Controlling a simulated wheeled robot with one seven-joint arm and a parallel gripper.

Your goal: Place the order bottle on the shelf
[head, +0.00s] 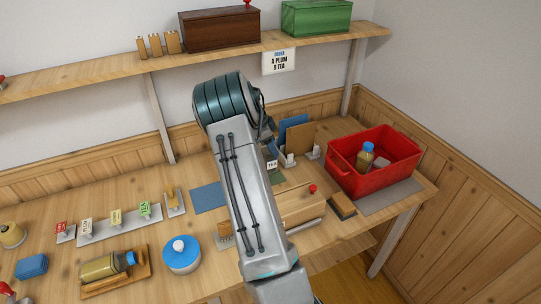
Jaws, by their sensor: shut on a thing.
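My arm rises through the middle of the head view and bends at a dark teal joint. My gripper is hidden behind the arm, so its jaws and anything in them do not show. One blue-capped bottle (100,268) with tan contents lies on its side on a wooden cradle (143,278) at the front left. Another blue-capped bottle (366,157) stands tilted in a red crate (375,185) at the right. I cannot tell which is the order bottle. The wooden shelf (90,72) runs along the back wall. An order card (279,61) hangs below its edge.
The shelf holds wooden pegs (157,45), a brown box (220,30) and a green box (316,17); its left stretch is mostly clear.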

